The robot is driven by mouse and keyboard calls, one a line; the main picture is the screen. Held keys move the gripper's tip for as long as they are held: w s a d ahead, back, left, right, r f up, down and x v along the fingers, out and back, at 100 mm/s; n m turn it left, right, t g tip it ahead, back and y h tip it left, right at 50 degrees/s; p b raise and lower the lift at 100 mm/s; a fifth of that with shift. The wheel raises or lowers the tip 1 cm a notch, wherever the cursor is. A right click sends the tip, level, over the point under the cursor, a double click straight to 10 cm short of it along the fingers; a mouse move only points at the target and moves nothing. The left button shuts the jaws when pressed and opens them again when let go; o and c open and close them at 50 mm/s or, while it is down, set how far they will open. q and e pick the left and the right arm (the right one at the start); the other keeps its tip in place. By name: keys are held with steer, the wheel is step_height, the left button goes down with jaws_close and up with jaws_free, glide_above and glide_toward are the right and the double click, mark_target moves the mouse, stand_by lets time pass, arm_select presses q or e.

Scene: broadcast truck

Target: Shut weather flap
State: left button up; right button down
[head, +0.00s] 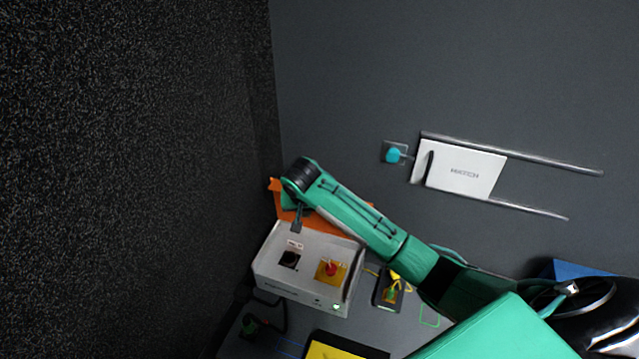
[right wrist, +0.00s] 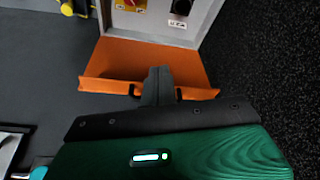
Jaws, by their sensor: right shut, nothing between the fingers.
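The weather flap looks to be the orange panel (head: 280,199) along the back edge of a light grey control box (head: 305,295). It stands open, away from the box's top face, which is uncovered. In the right wrist view the flap (right wrist: 120,62) has raised lips and joins the box edge. My right gripper (head: 296,226) is shut and empty, pointing down by the flap, near the box's back edge. In the right wrist view its fingers (right wrist: 158,82) overlap the flap; I cannot tell whether they touch. My left gripper is not in view.
The box carries a black knob (head: 289,259) and a red button (head: 331,268) on a yellow plate. A dark device with a yellow cable (head: 389,290) lies right of it. A white hatch panel (head: 465,171) sits on wall rails beside a teal knob (head: 393,155). A dark speckled wall (head: 130,150) stands close left.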

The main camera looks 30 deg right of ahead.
steer(key=w+d+r+m+h, duration=0.2)
steer(key=w+d+r+m, duration=0.2)
steer(key=w+d+r, duration=0.55)
steer(key=b+x, duration=0.1)
steer(key=x, duration=0.5)
steer(key=b+x, duration=0.1)
steer(key=x, duration=0.2)
steer(key=shift+a+f+b, duration=0.2)
steer(key=shift+f+b, duration=0.15)
steer(key=shift+s+a+f, duration=0.65)
steer(key=shift+a+f, duration=0.1)
steer(key=shift+a, duration=0.05)
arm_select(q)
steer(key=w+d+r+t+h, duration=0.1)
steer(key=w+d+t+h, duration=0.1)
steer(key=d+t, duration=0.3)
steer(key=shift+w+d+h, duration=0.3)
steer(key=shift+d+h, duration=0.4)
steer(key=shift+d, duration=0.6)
arm_select(e)
steer(key=shift+s+a+f, duration=0.35)
steer(key=shift+s+a, duration=0.05)
steer(key=shift+a, duration=0.05)
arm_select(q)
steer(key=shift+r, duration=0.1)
